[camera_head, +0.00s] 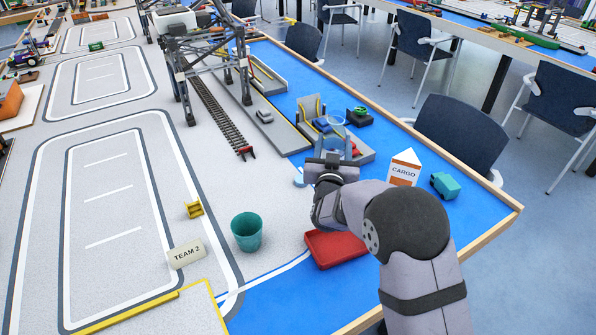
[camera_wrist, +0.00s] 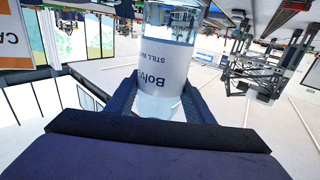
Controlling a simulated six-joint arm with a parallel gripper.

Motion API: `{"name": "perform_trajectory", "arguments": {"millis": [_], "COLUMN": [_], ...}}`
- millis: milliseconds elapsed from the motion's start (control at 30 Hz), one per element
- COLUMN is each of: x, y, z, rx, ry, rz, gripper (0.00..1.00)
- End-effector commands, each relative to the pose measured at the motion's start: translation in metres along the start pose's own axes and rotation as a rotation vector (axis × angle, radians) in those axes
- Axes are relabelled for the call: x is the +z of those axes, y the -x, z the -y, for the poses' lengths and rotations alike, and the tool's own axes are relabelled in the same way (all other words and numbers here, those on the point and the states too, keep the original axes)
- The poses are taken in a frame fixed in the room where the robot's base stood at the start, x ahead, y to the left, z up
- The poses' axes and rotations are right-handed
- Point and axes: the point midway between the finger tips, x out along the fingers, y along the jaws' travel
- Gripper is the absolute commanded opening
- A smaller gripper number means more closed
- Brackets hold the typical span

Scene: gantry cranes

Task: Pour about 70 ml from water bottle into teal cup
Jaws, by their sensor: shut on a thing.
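My gripper (camera_head: 335,165) is shut on the water bottle (camera_wrist: 168,62), above the table's blue part. In the wrist view the bottle is clear with a white label and dark blue lettering, held between the two fingers. The lettering and the room behind both look upside down there. In the head view my gripper and wrist hide most of the bottle. The teal cup (camera_head: 247,234) stands upright on the grey mat, to the lower left of my gripper and apart from it. I cannot make out any liquid in the cup.
A red tray (camera_head: 335,248) lies right of the cup. A TEAM 2 sign (camera_head: 187,254) and a small yellow piece (camera_head: 194,209) are left of it. A CARGO carton (camera_head: 404,168) and a teal block (camera_head: 445,185) stand right of my gripper. A crane (camera_head: 205,55) stands behind.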

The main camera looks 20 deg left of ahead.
Motion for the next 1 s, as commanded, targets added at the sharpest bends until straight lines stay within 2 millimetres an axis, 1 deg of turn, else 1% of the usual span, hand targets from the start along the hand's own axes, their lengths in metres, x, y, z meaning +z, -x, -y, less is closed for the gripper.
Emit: {"name": "perform_trajectory", "arguments": {"millis": [267,467,667,900,1000], "x": [0.002,0.010,0.025,0.047,0.055], "y": [0.005,0.020,0.046,0.089,0.106], "z": [0.006,0.021,0.045,0.074,0.084], "rx": [-0.052,-0.169,-0.337,-0.551,-0.628], "ry": [0.000,0.000,0.000,-0.002,-0.002], "rz": [-0.002,-0.001,0.000,0.000,0.000], "gripper": [0.19,0.19,0.19,0.19,0.19]}}
